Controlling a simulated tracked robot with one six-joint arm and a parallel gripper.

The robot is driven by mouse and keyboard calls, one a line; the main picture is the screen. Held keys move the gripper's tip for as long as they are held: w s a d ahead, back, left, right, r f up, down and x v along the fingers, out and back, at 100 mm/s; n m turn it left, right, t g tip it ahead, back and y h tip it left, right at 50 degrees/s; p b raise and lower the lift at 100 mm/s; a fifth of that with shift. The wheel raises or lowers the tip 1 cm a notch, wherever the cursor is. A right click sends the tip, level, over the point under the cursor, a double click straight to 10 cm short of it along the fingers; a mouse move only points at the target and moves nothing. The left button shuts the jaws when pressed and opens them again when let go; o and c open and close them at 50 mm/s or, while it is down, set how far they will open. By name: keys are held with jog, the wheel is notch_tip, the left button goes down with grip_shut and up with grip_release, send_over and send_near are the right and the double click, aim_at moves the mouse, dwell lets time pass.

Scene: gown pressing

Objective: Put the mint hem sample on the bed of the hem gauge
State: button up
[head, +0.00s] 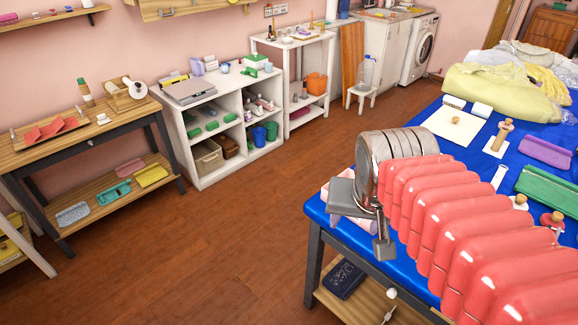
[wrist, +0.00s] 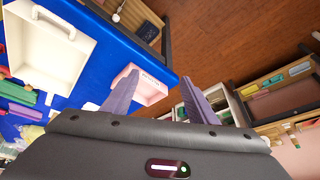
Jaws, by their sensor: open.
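My gripper (head: 362,215) is over the near left corner of the blue table (head: 325,219). In the wrist view its two purple-grey fingers (wrist: 158,96) stand wide apart with nothing between them. A pink-edged white tray with lettering (wrist: 151,86) lies beyond the left finger on the blue table. I cannot pick out the mint hem sample or the hem gauge with certainty. My red arm hides much of the table in the head view.
A large white tray (wrist: 45,42) is on the blue table. A purple tray (head: 545,152), a green tray (head: 548,190) and a wooden-handled piece (head: 501,137) lie at the right. A wooden bench (head: 88,137) and white shelf unit (head: 205,165) stand across the clear floor.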

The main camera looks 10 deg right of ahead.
jog(key=s+a+n+t+y, duration=0.1)
jog(key=s+a+n, duration=0.2)
jog(key=a+n, duration=0.2)
jog(key=shift+a+f+y, duration=0.2)
jog(key=shift+a+y, duration=0.1)
jog(key=shift+a, duration=0.8)
